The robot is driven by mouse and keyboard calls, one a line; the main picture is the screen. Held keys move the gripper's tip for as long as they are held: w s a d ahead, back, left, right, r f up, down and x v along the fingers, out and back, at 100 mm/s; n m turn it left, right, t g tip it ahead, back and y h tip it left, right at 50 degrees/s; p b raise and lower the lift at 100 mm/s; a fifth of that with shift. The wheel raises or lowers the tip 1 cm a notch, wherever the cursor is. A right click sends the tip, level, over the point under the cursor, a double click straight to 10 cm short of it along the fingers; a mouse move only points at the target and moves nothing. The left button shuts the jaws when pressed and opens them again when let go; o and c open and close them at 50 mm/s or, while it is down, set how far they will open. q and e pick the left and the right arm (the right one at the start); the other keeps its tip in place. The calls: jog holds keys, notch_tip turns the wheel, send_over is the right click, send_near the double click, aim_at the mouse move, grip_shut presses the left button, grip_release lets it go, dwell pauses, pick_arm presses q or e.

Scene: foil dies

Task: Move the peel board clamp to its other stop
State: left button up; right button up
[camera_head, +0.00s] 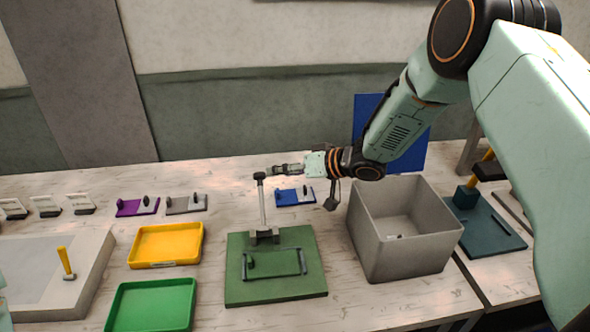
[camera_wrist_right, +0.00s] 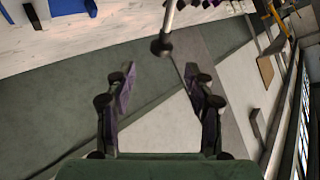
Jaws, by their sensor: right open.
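A green board (camera_head: 238,290) lies on the table at the middle in the head view. I take this as the peel board clamp. A dark bar frame (camera_head: 280,274) lies on the board. My right gripper (camera_head: 276,170) is beside the knob, on its right. In the right wrist view, the knob (camera_wrist_right: 161,47) is just past the open fingertips (camera_wrist_right: 159,76), roughly centred, with nothing held.
A deep grey bin (camera_head: 372,247) stands right of the board. A yellow tray (camera_head: 140,252) and a green tray (camera_head: 125,310) lie left. A blue upright panel (camera_head: 412,155) stands behind. A teal board (camera_head: 505,238) with a yellow-handled lever is at the far right.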

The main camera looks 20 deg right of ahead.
jog(key=v, duration=0.3)
jog(key=shift+d, duration=0.15)
dwell(0.3)
